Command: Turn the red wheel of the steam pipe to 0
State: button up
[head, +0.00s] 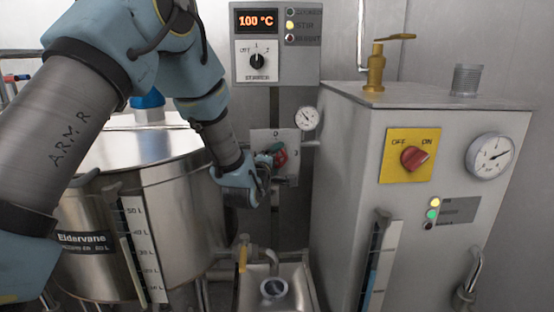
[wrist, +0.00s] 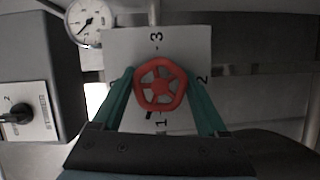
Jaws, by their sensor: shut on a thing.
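The red wheel (wrist: 160,86) sits in front of a pale number plate (wrist: 118,45) in the wrist view. A 3 shows above it, a 2 at right and a 1 below; the left side is covered by a finger, and no 0 is readable there. A small dark mark shows at the wheel's lower edge near the 1; I cannot tell if it is a pointer. My gripper (wrist: 161,92) is shut on the wheel, a green finger on each side. In the head view the wheel (head: 281,157) shows partly behind my gripper (head: 270,160), against the plate (head: 262,136).
A small gauge (head: 306,118) is beside the plate. A steel kettle (head: 180,185) stands close at left, and a grey boiler cabinet (head: 345,150) with a red OFF/ON switch (head: 415,158) at right. A yellow-handled tap (head: 243,255) is below. A stir control panel (head: 277,45) is above.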

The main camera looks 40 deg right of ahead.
jog(key=shift+m, duration=0.3)
jog(key=shift+m+y+b, duration=0.55)
jog(key=shift+m+y, duration=0.15)
jog(key=shift+m, duration=0.4)
jog(key=m+y, duration=0.1)
jog(key=m, duration=0.1)
jog(key=shift+s+m+y, duration=0.1)
jog(key=shift+m+y, duration=0.2)
jog(key=shift+m, duration=0.1)
jog(key=shift+m+t+y+p, duration=0.3)
jog(key=shift+m+y+p, duration=0.5)
jog(key=shift+m+p, duration=0.35)
jog(key=shift+m+t+y+p, duration=0.3)
jog(key=shift+m+y+p, duration=0.2)
jog(key=shift+m+p, duration=0.6)
jog(key=shift+f, duration=0.1)
jog(key=o, duration=1.3)
